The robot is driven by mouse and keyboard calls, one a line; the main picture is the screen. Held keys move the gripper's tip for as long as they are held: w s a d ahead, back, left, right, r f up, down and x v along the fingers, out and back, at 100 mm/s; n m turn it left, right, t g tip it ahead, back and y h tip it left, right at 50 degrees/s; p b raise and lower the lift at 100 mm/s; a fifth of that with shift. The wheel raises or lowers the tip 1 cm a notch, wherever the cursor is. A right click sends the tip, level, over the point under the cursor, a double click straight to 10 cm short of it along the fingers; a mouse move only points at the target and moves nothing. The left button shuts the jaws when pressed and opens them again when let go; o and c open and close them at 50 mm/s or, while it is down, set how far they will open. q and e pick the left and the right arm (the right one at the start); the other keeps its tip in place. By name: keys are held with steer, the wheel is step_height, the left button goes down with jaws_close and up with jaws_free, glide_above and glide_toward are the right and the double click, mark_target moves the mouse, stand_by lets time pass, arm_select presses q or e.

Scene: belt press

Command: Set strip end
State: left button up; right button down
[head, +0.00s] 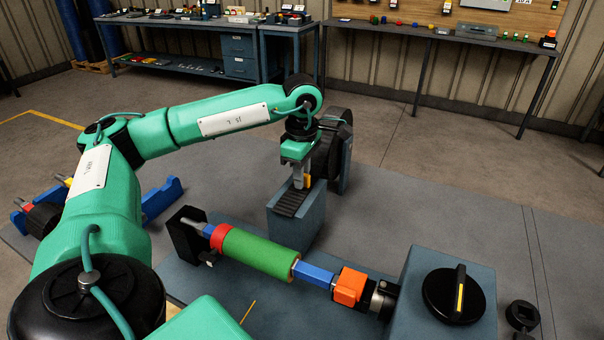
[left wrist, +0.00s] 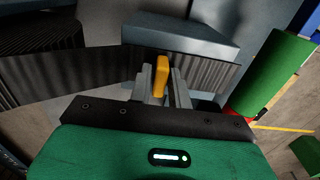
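My left gripper (head: 302,182) is over the blue-grey block (head: 312,217), its fingers pointing down. An orange tab (head: 308,181) is between the fingers. In the left wrist view the tab (left wrist: 161,78) stands between the two grey fingers, which look closed on it. A dark ribbed strip (left wrist: 205,76) runs across behind the fingers, and its left part (left wrist: 75,80) reaches toward a dark ribbed roll. In the head view, dark ribbing (head: 292,202) shows on the block's near top. The strip's contact with the tab is hidden. My right gripper is out of view.
A green roller (head: 256,252) with a red collar (head: 219,236) lies in front of the block. An orange block (head: 350,287) and a black knob (head: 453,295) are at the right. A dark wheel (head: 329,150) stands behind the gripper.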

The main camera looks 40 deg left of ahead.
mark_target(284, 209)
arm_select(q)
jaws_close()
